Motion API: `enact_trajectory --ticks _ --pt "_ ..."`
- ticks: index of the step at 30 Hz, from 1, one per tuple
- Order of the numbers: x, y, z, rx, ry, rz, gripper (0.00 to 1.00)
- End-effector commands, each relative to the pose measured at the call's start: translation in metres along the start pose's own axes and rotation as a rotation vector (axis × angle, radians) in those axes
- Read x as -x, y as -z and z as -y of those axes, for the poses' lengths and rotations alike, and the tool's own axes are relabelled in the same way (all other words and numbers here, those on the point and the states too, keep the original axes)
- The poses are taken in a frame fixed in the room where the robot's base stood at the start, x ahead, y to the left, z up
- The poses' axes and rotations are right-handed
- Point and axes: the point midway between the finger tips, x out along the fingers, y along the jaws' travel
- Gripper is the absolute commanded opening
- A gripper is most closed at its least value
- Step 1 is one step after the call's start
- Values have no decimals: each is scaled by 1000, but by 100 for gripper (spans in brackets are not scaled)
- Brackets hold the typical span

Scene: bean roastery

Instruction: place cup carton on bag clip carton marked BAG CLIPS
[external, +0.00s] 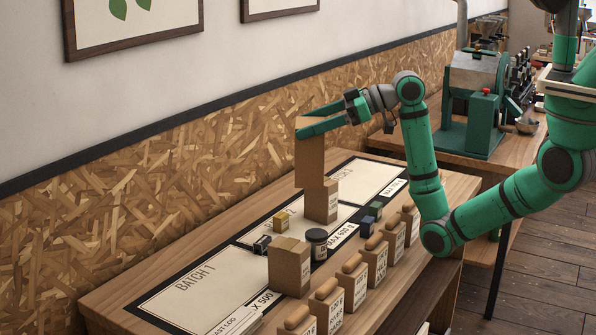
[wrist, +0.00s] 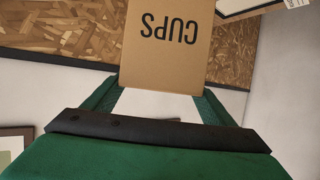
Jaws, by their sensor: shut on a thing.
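My gripper (external: 311,128) is shut on the cup carton (external: 309,165), a tall brown box. In the wrist view the cup carton (wrist: 170,65) shows the word CUPS upside down between the fingers (wrist: 162,100). It hangs roughly upright above the table. Its lower end shows just above and left of a smaller brown carton (external: 322,203) standing on the table; I cannot tell whether they touch. Another brown carton (external: 289,268) stands nearer the front. The print on both standing cartons is too small to read, so I cannot tell which is marked BAG CLIPS.
The wooden table carries a BATCH 1 mat (external: 190,287). A dark-lidded jar (external: 317,243), small yellow (external: 282,219) and dark blocks (external: 369,225) stand around the cartons. A row of labelled bags (external: 355,284) lines the front edge. A chipboard wall (external: 130,215) rises behind.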

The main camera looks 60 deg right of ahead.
Motion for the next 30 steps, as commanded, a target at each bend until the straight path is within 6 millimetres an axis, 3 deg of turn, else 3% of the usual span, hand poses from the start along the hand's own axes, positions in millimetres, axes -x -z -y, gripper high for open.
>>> enact_trajectory --ticks 1,6,12,18,30 --pt "-8 5 24 16 34 -2 36" --pt "-28 14 95 55 134 0 36" --pt "-37 18 153 83 214 2 36" --pt "-41 17 177 94 246 4 36" --pt "-57 -22 178 94 248 4 36"
